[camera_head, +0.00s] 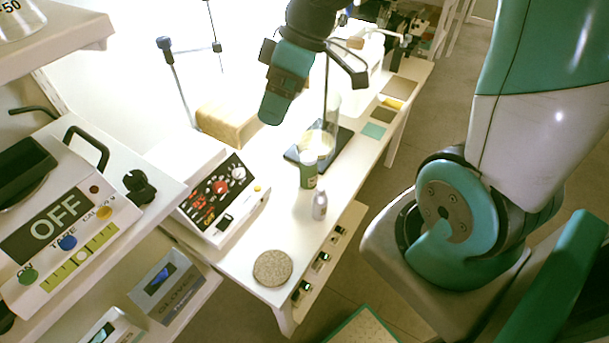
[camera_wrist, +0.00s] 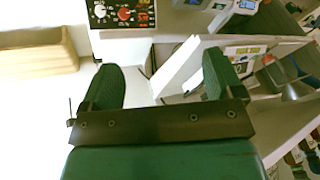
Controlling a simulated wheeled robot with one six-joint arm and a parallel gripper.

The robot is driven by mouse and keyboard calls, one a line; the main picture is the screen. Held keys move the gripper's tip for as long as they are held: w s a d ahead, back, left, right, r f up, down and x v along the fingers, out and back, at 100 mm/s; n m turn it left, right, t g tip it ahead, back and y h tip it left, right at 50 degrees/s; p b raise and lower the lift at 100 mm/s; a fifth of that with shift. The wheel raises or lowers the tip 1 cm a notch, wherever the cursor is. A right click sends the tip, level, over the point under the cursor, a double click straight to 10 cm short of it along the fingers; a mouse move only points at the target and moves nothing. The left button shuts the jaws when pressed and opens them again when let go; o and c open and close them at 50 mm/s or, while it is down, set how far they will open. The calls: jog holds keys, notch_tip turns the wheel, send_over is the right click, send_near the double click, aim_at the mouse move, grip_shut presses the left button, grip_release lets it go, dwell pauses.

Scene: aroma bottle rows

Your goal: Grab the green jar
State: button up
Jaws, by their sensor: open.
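The green jar (camera_head: 308,176) has a pale lid and stands upright on the white bench in the head view, in front of a dark-based stand. A small white bottle (camera_head: 320,205) stands close in front of it. My gripper (camera_wrist: 162,82) is open in the wrist view, its two green fingers apart with nothing held between them. In the head view my teal arm end hangs above the back of the bench, up and left of the jar and apart from it. The jar is not visible in the wrist view.
A round cork mat (camera_head: 272,268) lies at the front. The bench between mat and bottle is clear.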

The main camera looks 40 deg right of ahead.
jog(key=w+d+f+t+b, duration=0.15)
jog(key=w+d+f, duration=0.25)
jog(key=d+f, duration=0.65)
jog(key=n+t+b, duration=0.1)
jog(key=n+b, duration=0.1)
send_near(309, 155)
jog(key=p+x, duration=0.1)
jog(key=x, duration=0.2)
jog(key=p+x, duration=0.1)
jog(key=x, duration=0.2)
jog(key=shift+d+f, duration=0.1)
jog(key=shift+f, duration=0.3)
jog(key=p+x, duration=0.1)
jog(key=x, duration=0.3)
jog(key=shift+w+a+f+p, duration=0.1)
jog(key=shift+a+f+p, duration=0.05)
jog(key=shift+a+p, duration=0.3)
jog(key=shift+w+a+f, duration=0.15)
jog(key=shift+f, duration=0.3)
jog(key=c, duration=1.1)
jog(key=shift+r, duration=0.1)
jog(key=shift+c, duration=0.2)
